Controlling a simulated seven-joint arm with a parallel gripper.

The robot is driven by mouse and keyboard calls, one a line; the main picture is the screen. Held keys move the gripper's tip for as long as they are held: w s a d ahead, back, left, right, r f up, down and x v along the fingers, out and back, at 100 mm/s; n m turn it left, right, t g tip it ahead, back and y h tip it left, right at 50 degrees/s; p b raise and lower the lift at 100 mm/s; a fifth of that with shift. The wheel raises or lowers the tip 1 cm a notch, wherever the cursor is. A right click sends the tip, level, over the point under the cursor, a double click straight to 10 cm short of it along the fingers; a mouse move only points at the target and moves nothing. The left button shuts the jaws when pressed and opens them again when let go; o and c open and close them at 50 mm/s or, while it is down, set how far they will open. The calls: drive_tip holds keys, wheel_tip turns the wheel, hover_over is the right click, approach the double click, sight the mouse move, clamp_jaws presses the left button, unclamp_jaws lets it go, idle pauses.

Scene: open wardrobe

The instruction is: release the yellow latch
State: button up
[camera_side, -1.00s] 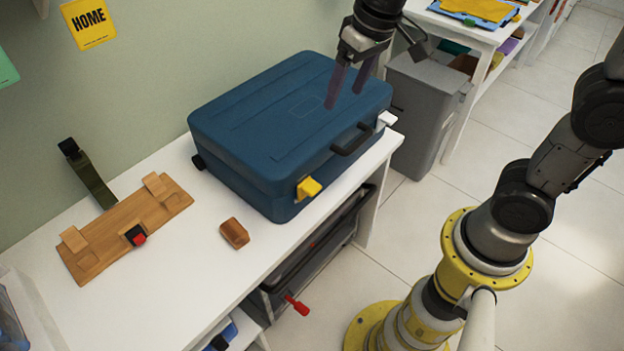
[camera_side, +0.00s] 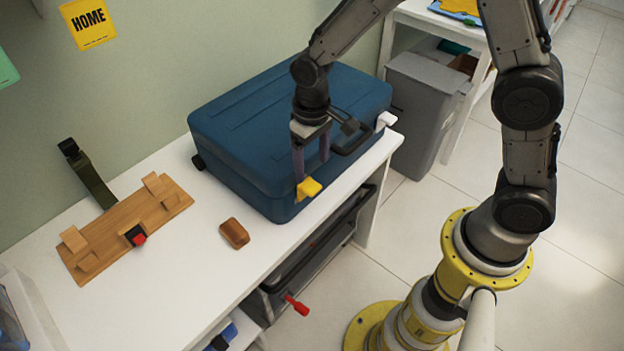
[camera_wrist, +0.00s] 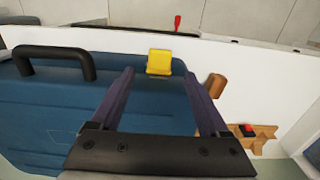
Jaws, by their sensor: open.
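The yellow latch (camera_side: 309,188) is on the front edge of the closed blue suitcase (camera_side: 250,110), near its left front corner. My gripper (camera_side: 311,168) is open and empty, pointing down just above and behind the latch. In the wrist view the yellow latch (camera_wrist: 159,62) lies ahead of the gap between my two purple fingers (camera_wrist: 160,85). I cannot tell whether a finger touches the latch or the lid. A white latch (camera_side: 386,120) is at the other end of the suitcase front, and the black handle (camera_side: 352,139) lies between them.
The suitcase rests on a white bench (camera_side: 190,270). A small brown block (camera_side: 234,233) lies left of it, with a wooden rack (camera_side: 125,230) further left. A drawer with a red handle (camera_side: 297,305) is below. A grey bin (camera_side: 425,105) stands behind right.

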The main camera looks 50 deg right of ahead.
sight(312, 187)
wheel_tip(312, 187, down, 6)
drive_tip(key=shift+f, duration=0.15)
idle(0.3)
